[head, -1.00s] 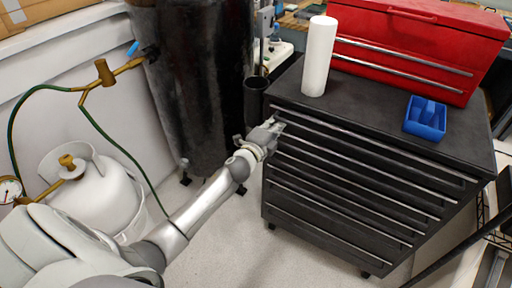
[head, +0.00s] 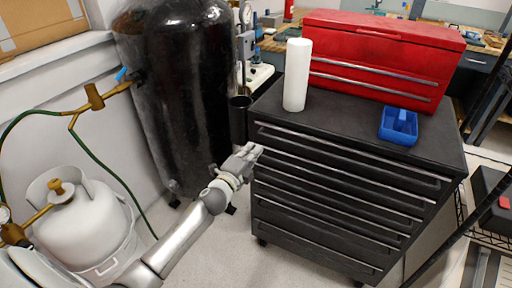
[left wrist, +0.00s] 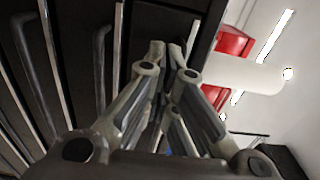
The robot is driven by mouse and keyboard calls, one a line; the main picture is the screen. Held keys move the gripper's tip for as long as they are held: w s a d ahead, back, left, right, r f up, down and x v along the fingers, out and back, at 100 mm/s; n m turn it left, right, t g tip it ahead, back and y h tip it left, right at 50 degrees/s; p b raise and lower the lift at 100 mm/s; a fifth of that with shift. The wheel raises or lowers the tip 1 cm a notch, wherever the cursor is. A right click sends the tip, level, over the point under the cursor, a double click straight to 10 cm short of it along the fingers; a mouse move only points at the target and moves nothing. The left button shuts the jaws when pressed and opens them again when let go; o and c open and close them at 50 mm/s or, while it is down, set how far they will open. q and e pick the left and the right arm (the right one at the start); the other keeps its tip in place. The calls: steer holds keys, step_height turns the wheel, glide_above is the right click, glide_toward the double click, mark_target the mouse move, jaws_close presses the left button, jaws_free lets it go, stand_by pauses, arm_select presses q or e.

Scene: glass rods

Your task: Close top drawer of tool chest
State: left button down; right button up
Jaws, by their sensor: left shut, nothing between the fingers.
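The black tool chest (head: 440,148) stands at the right in the head view. Its top drawer (head: 350,154) is the uppermost front, with a long pale handle bar. It looks nearly flush with the fronts below; I cannot tell whether a small gap remains. My left gripper (head: 255,150) is shut and empty at the left end of the upper drawers. Whether it touches the chest is unclear. In the left wrist view the closed fingers (left wrist: 171,48) point toward the dark drawer fronts (left wrist: 80,45), with handle bars at the left. My right gripper is out of view.
On the chest stand a white cylinder (head: 297,75), a red toolbox (head: 385,58) and a blue tray (head: 398,127). A black tank (head: 180,90) and a white gas cylinder (head: 85,225) with hoses stand at the left. Floor shows between tank and chest.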

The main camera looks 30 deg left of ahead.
arm_select(q)
steer(key=shift+s, duration=3.65)
steer(key=s+f+n+g+p, duration=0.1)
steer(key=s+f+n+g, duration=0.3)
steer(key=f, duration=0.8)
steer(key=s+f+n+g+y, duration=0.1)
steer(key=s+f+n+g, duration=0.1)
steer(key=s+f, duration=0.7)
steer(key=s+f+n+g+p, duration=0.1)
steer(key=s+f+n+g, duration=0.2)
steer(key=f, duration=1.1)
steer(key=s+d+f+n+g, duration=0.2)
steer(key=s+f, duration=0.3)
steer(key=s, duration=0.6)
steer(key=s+d+f+n+g+p, duration=0.1)
steer(key=s+f, duration=0.4)
steer(key=s, duration=0.6)
steer(key=s+d+f+n+g+h, duration=0.1)
steer(key=s+d+f+n+g, duration=0.2)
steer(key=s, duration=0.8)
step_height(320, 180, down, 3)
steer(key=shift+d+r+n+g+p, duration=0.2)
steer(key=shift+d+n+g+p, duration=0.15)
steer(key=shift+d+g, duration=0.6)
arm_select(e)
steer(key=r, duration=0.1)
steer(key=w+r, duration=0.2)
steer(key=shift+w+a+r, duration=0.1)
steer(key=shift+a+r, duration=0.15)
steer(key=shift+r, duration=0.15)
